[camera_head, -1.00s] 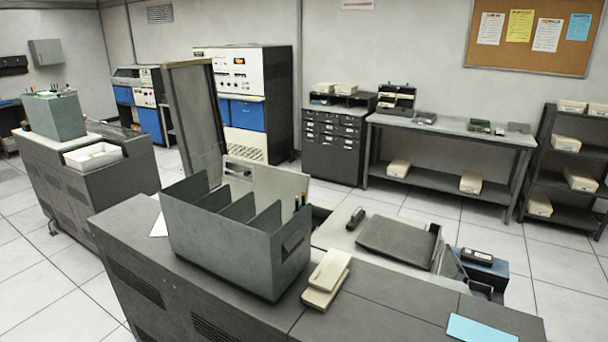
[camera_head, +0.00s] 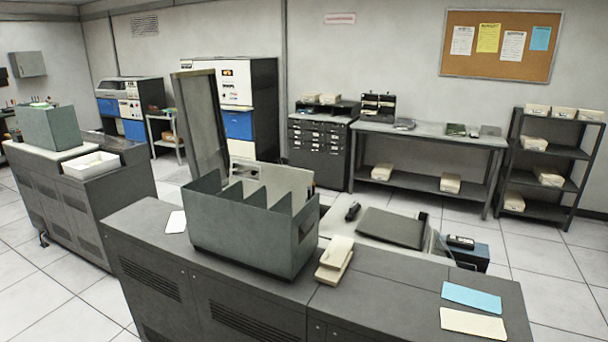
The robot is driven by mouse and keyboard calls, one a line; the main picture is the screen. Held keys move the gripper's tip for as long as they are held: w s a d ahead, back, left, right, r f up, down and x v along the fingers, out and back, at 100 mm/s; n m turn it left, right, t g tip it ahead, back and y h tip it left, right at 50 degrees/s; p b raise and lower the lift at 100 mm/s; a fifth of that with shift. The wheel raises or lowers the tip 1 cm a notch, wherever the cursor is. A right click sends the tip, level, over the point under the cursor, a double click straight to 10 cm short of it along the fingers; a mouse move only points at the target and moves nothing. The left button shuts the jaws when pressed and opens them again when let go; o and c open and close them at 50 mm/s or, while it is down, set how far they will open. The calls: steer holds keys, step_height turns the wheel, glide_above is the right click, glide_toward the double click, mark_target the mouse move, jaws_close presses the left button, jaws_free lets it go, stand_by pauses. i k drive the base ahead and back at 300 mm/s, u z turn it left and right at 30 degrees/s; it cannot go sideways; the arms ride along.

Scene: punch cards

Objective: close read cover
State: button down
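A tall framed panel (camera_head: 203,118) stands raised, leaning slightly, behind the grey divided card bin (camera_head: 250,235) on the near cabinet. It looks like a cover in the open position, though no label confirms that it is the read cover. Its lower end and hinge are hidden behind the bin. A dark flat panel (camera_head: 390,227) lies on a pale surface behind the near cabinet, to the right of the bin. My gripper is not in view.
The near cabinet's top (camera_head: 375,295) carries a stack of cards (camera_head: 335,260), a blue card (camera_head: 471,297) and a cream card (camera_head: 473,323). Another cabinet with a white tray (camera_head: 91,165) stands at left. Open tiled floor (camera_head: 90,305) lies between the cabinets.

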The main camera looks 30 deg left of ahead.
mark_target(279, 180)
steer(key=z, duration=0.7)
steer(key=k, duration=0.2)
steer(key=u, duration=2.1)
steer(key=i, duration=1)
